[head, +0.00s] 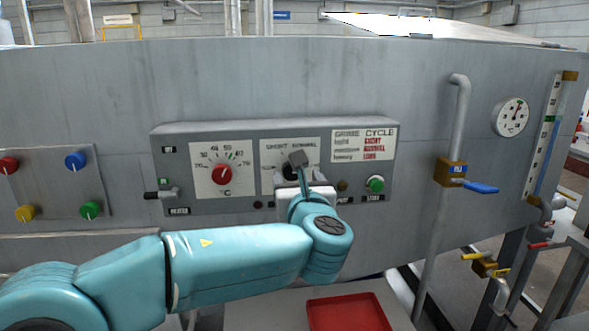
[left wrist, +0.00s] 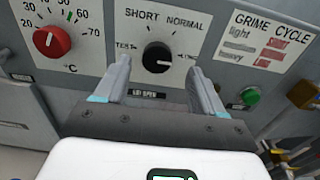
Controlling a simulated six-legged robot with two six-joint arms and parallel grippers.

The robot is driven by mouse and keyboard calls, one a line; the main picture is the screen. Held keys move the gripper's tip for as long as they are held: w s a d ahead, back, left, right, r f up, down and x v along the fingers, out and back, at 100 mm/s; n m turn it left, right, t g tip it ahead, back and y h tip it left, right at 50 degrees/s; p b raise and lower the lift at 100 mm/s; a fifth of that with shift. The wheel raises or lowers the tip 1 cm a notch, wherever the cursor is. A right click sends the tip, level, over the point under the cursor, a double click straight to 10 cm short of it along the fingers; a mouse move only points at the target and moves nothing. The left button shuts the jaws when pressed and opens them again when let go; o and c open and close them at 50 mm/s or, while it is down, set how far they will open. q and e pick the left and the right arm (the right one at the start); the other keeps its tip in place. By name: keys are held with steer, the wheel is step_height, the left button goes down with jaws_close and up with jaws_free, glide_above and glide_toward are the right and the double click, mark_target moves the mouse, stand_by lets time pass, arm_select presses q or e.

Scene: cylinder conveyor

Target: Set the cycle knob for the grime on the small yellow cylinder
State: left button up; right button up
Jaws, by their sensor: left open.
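The black cycle knob (left wrist: 157,57) sits on a white dial plate marked TEST, SHORT, NORMAL and LONG. Its pale pointer mark appears to face right, toward LONG. My left gripper (left wrist: 160,75) is open, with one finger on either side of the knob; I cannot tell if they touch it. In the head view my left gripper (head: 301,168) covers the knob. The grime cycle chart (head: 363,145) pairs light with SHORT, medium with NORMAL and heavy with LONG; it also shows in the left wrist view (left wrist: 267,45). No small yellow cylinder is seen. My right gripper is not in view.
A red temperature knob (head: 222,174) is left of the cycle dial, and a green start button (head: 375,184) is right of it. A small lever (head: 160,194) sticks out at lower left. A red tray (head: 348,312) lies below. A blue-handled valve (head: 480,187) is at right.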

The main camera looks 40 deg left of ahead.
mark_target(292, 171)
arm_select(q)
steer(key=x, duration=0.4)
steer(key=shift+s+a, duration=0.1)
steer(key=shift+a, duration=0.4)
steer(key=shift+w, duration=0.3)
steer(key=c, duration=1.1)
steer(key=shift+o, duration=0.2)
steer(key=shift+f, duration=0.1)
